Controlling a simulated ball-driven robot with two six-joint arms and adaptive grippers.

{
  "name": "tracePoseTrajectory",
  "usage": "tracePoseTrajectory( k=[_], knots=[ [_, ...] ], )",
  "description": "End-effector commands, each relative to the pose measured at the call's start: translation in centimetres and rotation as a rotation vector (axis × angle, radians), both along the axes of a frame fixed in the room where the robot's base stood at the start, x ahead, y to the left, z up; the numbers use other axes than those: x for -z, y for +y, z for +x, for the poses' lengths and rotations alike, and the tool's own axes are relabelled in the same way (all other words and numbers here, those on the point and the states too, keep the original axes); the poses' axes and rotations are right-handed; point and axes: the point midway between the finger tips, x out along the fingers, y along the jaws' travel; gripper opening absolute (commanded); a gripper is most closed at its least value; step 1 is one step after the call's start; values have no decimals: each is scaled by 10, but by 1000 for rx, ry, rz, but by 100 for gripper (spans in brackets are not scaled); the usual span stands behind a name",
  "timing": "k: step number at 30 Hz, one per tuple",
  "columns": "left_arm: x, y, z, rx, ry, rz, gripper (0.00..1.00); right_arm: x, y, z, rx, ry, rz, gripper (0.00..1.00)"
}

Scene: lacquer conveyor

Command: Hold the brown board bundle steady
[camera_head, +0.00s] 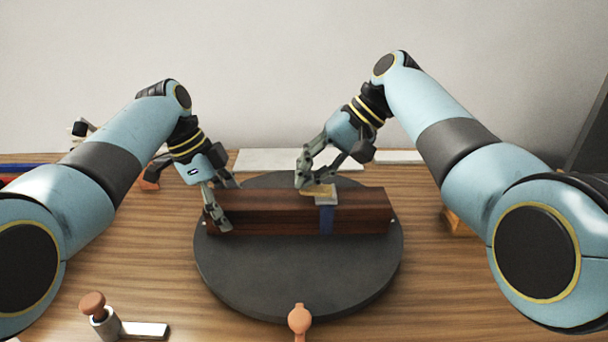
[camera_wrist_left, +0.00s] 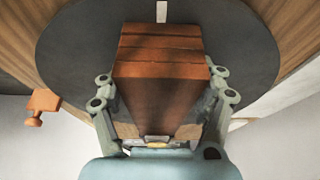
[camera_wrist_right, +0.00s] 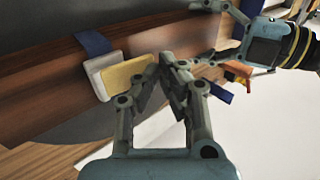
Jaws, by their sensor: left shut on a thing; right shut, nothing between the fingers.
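The brown board bundle (camera_head: 275,211) lies lengthwise across a round dark turntable (camera_head: 300,275). My left gripper (camera_head: 222,208) is shut on the left end of the bundle, one finger on its front face. In the left wrist view the bundle (camera_wrist_left: 162,85) sits between the two fingers. A blue strap with a pale block (camera_head: 326,201) is on the bundle right of its middle. My right gripper (camera_head: 302,183) is shut and empty at the top of the bundle, just left of the block. In the right wrist view its fingertips (camera_wrist_right: 165,62) meet beside the block's yellow pad (camera_wrist_right: 128,75).
An orange-knobbed metal piece (camera_head: 128,325) lies at the front left of the wooden table. An orange rounded knob (camera_head: 299,319) stands at the turntable's front edge. Pale flat panels (camera_head: 270,158) lie behind the turntable.

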Motion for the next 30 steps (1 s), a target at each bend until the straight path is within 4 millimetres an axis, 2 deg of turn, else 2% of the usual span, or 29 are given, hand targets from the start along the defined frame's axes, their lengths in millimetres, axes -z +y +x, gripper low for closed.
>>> tracePoseTrajectory(
  k=[7, 11, 24, 30],
  knots=[
    [1, 0, 0, -1, 0, 0, 43, -5, -8, 0, 0, 0, 0, 0],
    [1, 0, 0, -1, 0, 0, 43, -18, -9, 1, 0, -4, 1, 0],
    [1, 0, 0, -1, 0, 1, 43, -116, -19, 0, 0, -3, -1, 0],
    [1, 0, 0, -1, 0, 1, 43, -138, -21, 0, 1, -1, -1, 0]
  ],
)
